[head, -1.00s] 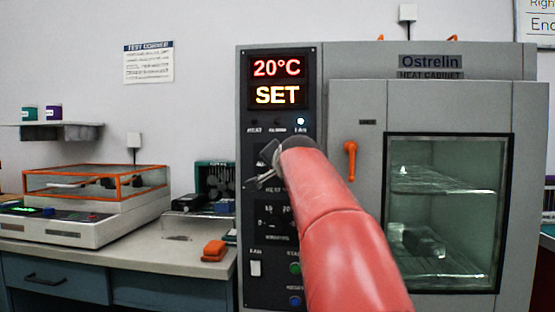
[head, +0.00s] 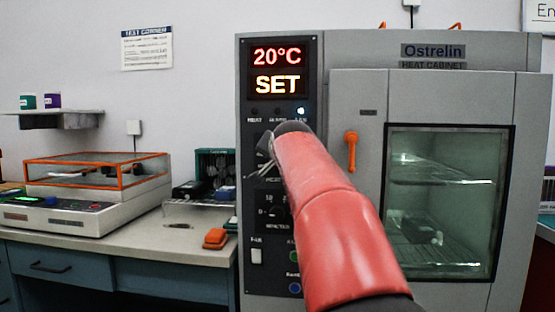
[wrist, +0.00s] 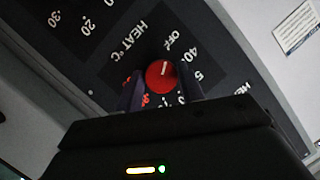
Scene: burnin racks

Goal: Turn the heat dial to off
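The heat dial (wrist: 160,75) is a round red knob with a short white mark, on the dark control panel (head: 246,105) of the heat cabinet. In the wrist view the mark points roughly up, and the printed word "off" is up and right of the knob. My gripper (wrist: 160,88) has one finger on each side of the dial, with small gaps showing, so it looks open around it. In the head view my gripper (head: 262,156) is at the panel below the lamps, and the gripper and red arm hide the dial. The display (head: 277,71) reads 20°C and SET.
The cabinet door with its orange handle (head: 351,150) is shut, right of my arm. Lower on the panel are another dial (head: 272,212), a white fan switch (head: 256,256) and buttons. A bench (head: 120,243) on the left holds an orange-framed device (head: 95,195) and an orange block (head: 215,238).

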